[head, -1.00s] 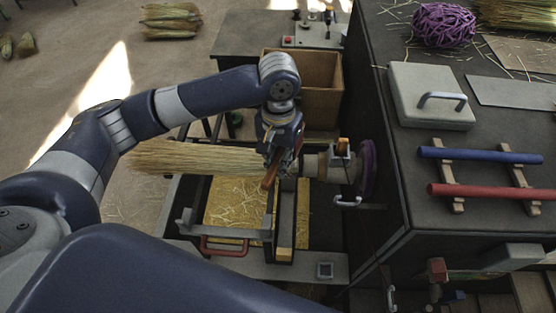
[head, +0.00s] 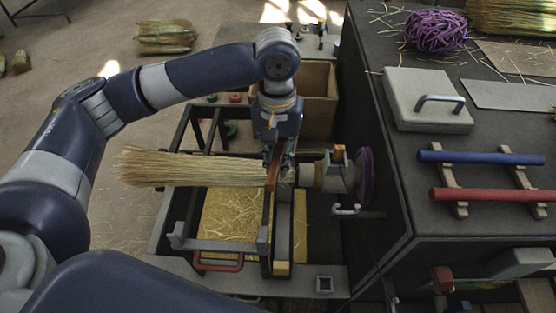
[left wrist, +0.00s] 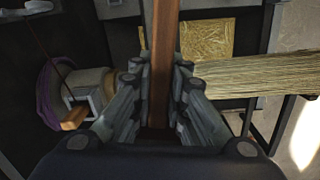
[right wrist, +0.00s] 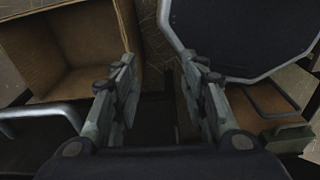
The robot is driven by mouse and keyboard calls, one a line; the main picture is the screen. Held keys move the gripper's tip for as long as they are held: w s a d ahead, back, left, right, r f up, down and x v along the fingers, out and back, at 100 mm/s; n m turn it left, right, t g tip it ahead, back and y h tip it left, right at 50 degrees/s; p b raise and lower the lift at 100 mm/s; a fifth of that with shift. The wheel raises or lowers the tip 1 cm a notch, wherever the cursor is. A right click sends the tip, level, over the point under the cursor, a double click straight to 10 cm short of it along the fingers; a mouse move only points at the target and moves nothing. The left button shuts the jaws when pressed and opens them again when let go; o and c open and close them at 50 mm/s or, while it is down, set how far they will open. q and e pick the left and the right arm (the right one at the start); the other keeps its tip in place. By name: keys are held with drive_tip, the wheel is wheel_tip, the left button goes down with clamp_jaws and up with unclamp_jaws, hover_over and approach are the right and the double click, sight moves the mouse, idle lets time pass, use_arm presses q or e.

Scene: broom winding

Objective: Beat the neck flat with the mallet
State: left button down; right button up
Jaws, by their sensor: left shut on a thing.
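The straw broom bundle (head: 190,168) lies level over the winding frame, its bristles fanned to the left and its neck end toward the grey holder (head: 325,175) with the purple wheel (head: 366,178). My left gripper (head: 277,165) is over the neck and shut on a red-brown wooden bar, seemingly the mallet's handle (head: 271,176). In the left wrist view the handle (left wrist: 163,50) runs up between the fingers, with the broom (left wrist: 262,75) to its right. I cannot make out the mallet's head or whether it touches the neck. My right gripper (right wrist: 160,85) is open and empty.
A tray of straw scraps (head: 232,222) sits under the broom. An open wooden box (head: 305,100) stands behind. The dark bench at right holds a lidded grey box (head: 428,98), a blue bar (head: 480,157), a red bar (head: 490,194) and a purple twine ball (head: 436,31).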

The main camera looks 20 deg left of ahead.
idle(0.3)
use_arm(q)
wheel_tip(320, 180, down, 5)
drive_tip(key=p, duration=0.4)
drive_tip(key=shift+f, duration=0.1)
idle(0.6)
